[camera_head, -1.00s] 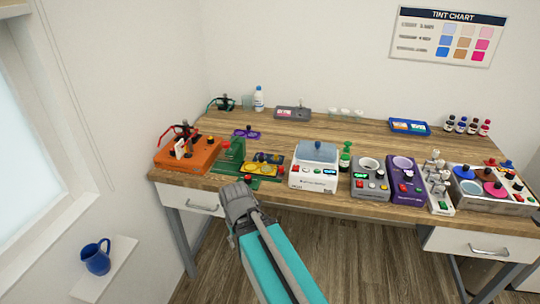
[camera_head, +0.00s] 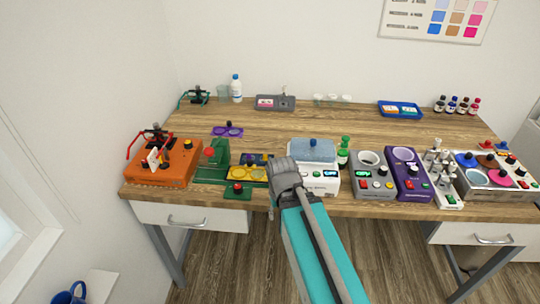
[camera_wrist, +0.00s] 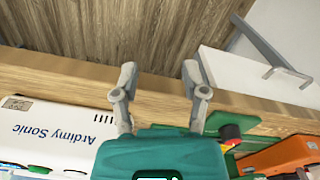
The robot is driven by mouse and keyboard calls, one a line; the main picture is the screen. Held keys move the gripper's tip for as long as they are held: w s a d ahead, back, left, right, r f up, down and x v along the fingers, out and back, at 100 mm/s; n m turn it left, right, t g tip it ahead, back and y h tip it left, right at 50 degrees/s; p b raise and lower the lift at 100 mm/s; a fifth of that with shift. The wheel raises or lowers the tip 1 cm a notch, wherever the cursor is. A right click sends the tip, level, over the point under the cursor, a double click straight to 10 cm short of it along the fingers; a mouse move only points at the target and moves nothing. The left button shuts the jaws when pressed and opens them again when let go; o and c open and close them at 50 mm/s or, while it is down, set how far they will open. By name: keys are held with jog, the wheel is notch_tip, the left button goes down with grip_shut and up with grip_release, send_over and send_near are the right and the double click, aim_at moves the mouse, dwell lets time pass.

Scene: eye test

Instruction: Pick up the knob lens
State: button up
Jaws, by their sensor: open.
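A purple flat piece (camera_head: 228,131) with two round lenses and a small dark knob lies on the table, left of centre in the head view; I cannot tell for sure that it is the knob lens. A black tray with yellow round lenses (camera_head: 256,172) sits nearer the front edge. My gripper (camera_wrist: 159,78) is open and empty in the wrist view, its two grey fingers apart near the table's front edge. The purple piece is out of the wrist view.
A white device (camera_head: 317,178) stands close to my arm; it also shows in the wrist view (camera_wrist: 50,130). A green stand (camera_head: 220,158) and an orange box (camera_head: 163,172) are at left. Grey (camera_head: 371,175) and purple (camera_head: 406,174) devices stand at right.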

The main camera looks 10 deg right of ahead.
jog(key=shift+w+d, duration=0.2)
jog(key=shift+d, duration=0.05)
jog(key=shift+o, duration=0.3)
jog(key=shift+o, duration=0.3)
jog(key=shift+w+r, duration=0.1)
jog(key=shift+m, duration=0.9)
jog(key=w+r+p, duration=0.2)
jog(key=w+d+r+p, duration=0.1)
jog(key=w+r+p, duration=0.1)
jog(key=r+p, duration=0.1)
jog(key=shift+w+d+r, duration=0.2)
jog(key=shift+w, duration=0.2)
jog(key=w+r+m+p, duration=0.3)
jog(key=w+r+p, duration=0.15)
jog(key=w, duration=0.35)
notch_tip(320, 180, up, 3)
jog(key=m+p, duration=0.4)
jog(key=m, duration=0.4)
send_over(265, 155)
jog(key=shift+r, duration=0.1)
jog(key=shift+b, duration=0.3)
notch_tip(265, 155, down, 9)
jog(key=b, duration=0.8)
jog(key=shift+r, duration=0.15)
